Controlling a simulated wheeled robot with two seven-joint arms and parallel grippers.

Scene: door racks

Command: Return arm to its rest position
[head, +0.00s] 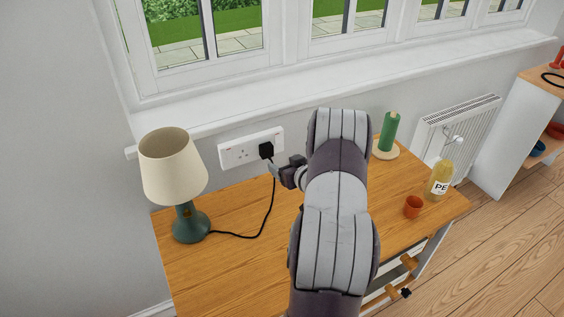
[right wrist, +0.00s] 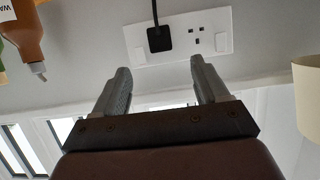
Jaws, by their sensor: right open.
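My right arm reaches up the middle of the head view over the wooden table. Its gripper (head: 281,172) is just in front of and below the wall socket. In the right wrist view the two fingers of the right gripper (right wrist: 161,78) are spread with nothing between them. The black plug (head: 266,150) sits in the right-hand outlet of the white double socket (head: 236,153). The plug (right wrist: 158,39) and socket (right wrist: 212,42) also show beyond the fingertips, apart from them. My left gripper is not in view.
A lamp (head: 174,170) stands on the table (head: 215,275) at left, its black cord (head: 268,215) running to the plug. A radiator (head: 455,135) is beyond.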

